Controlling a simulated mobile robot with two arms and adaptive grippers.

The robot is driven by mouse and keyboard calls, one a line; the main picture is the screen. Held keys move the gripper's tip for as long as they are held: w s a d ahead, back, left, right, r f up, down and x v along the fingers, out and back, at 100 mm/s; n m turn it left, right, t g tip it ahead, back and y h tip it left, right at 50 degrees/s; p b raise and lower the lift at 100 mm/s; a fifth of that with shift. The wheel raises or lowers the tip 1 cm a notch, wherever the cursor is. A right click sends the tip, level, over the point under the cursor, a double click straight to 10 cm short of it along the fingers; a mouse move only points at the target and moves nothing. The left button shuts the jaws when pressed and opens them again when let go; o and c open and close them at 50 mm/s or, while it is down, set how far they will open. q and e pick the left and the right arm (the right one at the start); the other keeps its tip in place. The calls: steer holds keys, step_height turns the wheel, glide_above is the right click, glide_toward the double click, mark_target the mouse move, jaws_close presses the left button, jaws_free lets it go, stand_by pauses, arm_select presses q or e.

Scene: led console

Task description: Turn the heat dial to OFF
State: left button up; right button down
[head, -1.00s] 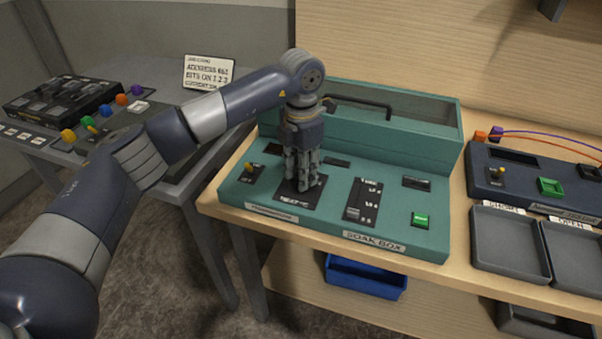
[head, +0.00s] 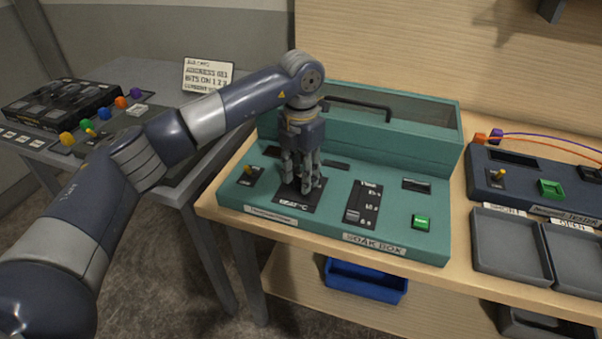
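The teal soak box (head: 404,243) stands on the wooden bench. Its black heat panel (head: 287,202), with a "HEAT °C" label, is at the left of the middle of the sloped top. My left gripper (head: 303,190) points straight down over this panel, with its fingertips low at the panel's surface. The heat dial is hidden behind the fingers, so its setting cannot be read. I cannot tell whether the fingers grip the dial. My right gripper is not in view.
The box also has a yellow-tipped toggle (head: 249,170), a slider panel (head: 363,205) and a green button (head: 421,222). A dark blue console (head: 480,180) and grey trays (head: 508,245) are at the right. A side table with another console (head: 60,105) is at the left.

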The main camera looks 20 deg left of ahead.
mark_target(301, 183)
arm_select(q)
steer(key=shift+o, duration=1)
steer(key=shift+r, duration=0.1)
step_height(301, 183, up, 12)
